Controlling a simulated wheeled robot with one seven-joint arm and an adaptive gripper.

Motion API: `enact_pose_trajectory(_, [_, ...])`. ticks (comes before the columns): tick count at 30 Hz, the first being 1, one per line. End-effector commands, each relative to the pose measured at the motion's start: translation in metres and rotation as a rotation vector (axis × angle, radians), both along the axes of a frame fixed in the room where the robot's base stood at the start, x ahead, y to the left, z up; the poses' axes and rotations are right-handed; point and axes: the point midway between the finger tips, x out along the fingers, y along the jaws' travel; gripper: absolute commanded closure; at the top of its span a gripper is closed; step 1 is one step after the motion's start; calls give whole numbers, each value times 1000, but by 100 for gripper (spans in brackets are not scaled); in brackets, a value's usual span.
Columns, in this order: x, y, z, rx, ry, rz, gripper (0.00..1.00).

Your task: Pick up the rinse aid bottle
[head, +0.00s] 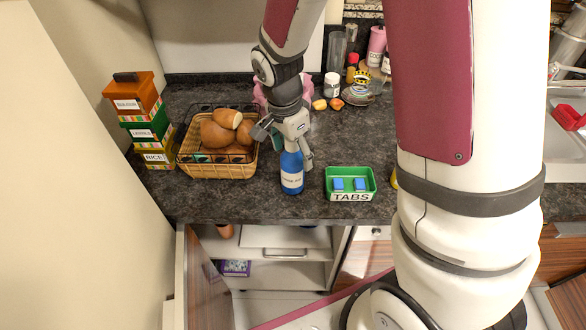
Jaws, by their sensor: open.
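The rinse aid bottle (291,177) is blue with a white label and stands upright on the dark countertop, near the front edge. My gripper (290,150) is open and reaches down from above at the bottle's neck, with fingers to either side of it. The bottle's top is partly hidden by the gripper. I cannot tell whether a finger touches the bottle.
A wicker basket of bread (217,170) stands close on the left. A green TABS tray (350,196) with blue tablets lies on the right. Stacked boxes (139,105) stand far left, and jars (332,84) stand behind.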

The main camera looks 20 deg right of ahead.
Motion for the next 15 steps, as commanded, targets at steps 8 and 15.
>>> enact_pose_trajectory(8, [0, -1, -12, 1, 0, -1, 29])
enact_pose_trajectory(15, [0, -1, -12, 1, 0, -1, 59])
